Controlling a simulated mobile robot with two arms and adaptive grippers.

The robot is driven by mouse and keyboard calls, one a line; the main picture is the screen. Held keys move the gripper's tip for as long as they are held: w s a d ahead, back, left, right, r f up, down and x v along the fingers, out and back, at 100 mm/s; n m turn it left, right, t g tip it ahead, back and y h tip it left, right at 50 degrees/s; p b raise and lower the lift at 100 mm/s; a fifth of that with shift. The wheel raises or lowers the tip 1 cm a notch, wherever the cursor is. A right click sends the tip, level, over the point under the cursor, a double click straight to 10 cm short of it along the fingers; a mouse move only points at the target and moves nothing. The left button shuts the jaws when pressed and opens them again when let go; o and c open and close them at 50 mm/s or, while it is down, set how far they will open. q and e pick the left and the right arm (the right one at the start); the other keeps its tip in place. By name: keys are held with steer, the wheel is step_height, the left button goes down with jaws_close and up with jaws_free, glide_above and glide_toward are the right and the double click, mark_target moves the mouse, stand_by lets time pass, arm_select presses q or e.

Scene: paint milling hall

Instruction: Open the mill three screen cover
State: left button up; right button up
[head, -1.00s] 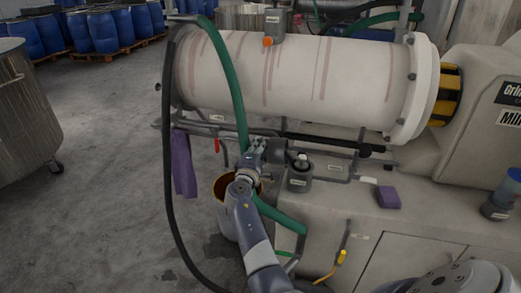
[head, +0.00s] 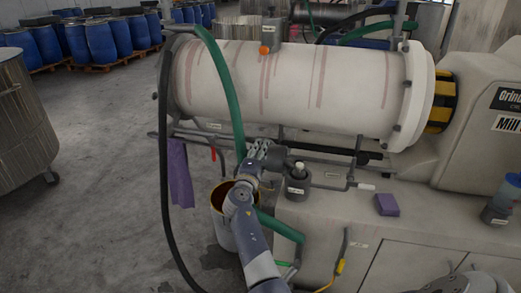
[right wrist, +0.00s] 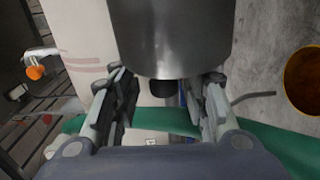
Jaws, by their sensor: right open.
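The mill's long white drum (head: 290,88) with reddish streaks lies across the head view. Its label on the right (head: 508,123) reads "Mill", with the number cut off. My right gripper (head: 268,150) is below the drum, beside a dark grey horizontal cylinder and a labelled grey pot (head: 298,186) with a pale knob. In the right wrist view, my right gripper (right wrist: 165,82) is open, its fingers on either side of the end of a grey metal cylinder (right wrist: 170,35). I cannot tell whether they touch it. Which part is the screen cover is unclear. My left gripper is out of view.
A green hose (head: 227,90) and a black hose (head: 163,150) hang near my arm. An open bucket (head: 222,215) stands on the floor below. A purple sponge (head: 386,204) lies on the bench (head: 330,212). Blue drums (head: 105,38) stand far left; grey floor is clear there.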

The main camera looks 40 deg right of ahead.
mark_target(277, 150)
steer(key=shift+o, duration=0.3)
steer(key=r, duration=0.5)
steer(key=d+r, duration=0.1)
steer(key=r, duration=0.2)
steer(key=shift+r, duration=0.35)
steer(key=shift+w+a+r, duration=0.15)
steer(key=shift+a+r, duration=0.6)
steer(key=shift+a, duration=0.05)
steer(key=shift+c, duration=0.3)
steer(key=shift+d+f, duration=0.15)
steer(key=shift+d, duration=0.2)
steer(key=shift+s+f, duration=0.1)
steer(key=shift+s, duration=0.2)
steer(key=s+a+f+m, duration=0.2)
steer(key=s+f+m, duration=0.15)
steer(key=s, duration=0.25)
steer(key=s+a+f+m, duration=0.2)
steer(key=s+a+m, duration=0.1)
steer(key=s+m, duration=0.15)
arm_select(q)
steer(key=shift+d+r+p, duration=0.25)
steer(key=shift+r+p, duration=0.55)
arm_select(e)
steer(key=x, duration=0.9)
steer(key=shift+s+d+f, duration=0.2)
steer(key=shift+d+f, duration=0.05)
steer(key=shift+d, duration=0.05)
